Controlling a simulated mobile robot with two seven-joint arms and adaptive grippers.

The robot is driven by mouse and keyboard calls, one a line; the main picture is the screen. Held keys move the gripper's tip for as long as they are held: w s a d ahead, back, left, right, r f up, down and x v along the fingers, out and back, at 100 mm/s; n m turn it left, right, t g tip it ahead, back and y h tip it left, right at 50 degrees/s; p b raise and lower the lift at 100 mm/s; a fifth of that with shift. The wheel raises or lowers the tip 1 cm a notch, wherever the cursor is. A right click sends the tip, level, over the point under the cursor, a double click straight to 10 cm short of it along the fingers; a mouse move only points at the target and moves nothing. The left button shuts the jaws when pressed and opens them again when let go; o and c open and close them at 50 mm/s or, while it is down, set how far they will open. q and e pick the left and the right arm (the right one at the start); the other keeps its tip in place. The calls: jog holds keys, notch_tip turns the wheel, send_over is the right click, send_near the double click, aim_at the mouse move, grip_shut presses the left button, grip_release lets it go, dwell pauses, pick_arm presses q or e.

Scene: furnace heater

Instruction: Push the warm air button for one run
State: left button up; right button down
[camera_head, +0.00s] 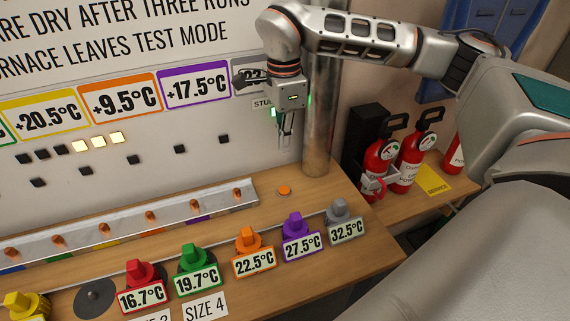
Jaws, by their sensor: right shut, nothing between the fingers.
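A small round orange button (284,190) sits on the wooden bench top, to the right of the metal rail's end. No label on it can be read, so I cannot tell for sure that it is the warm air button. My right gripper (285,143) points down in front of the white panel, beside the metal pipe. It is shut and empty, above the orange button and apart from it in the picture. It partly covers a panel label that begins "STU" (262,104) and the grey temperature card (250,75). My left gripper is not in view.
Several coloured knobs with temperature tags, such as the grey 32.5°C knob (338,210), line the bench front. A metal rail (120,232) runs behind them. The metal pipe (319,120) stands close to my gripper. Fire extinguishers (380,160) stand at right. Some panel squares (98,141) glow yellow.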

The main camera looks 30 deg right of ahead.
aim_at(284, 189)
notch_tip(284, 189, down, 14)
jog(key=shift+r, duration=0.25)
dwell(0.4)
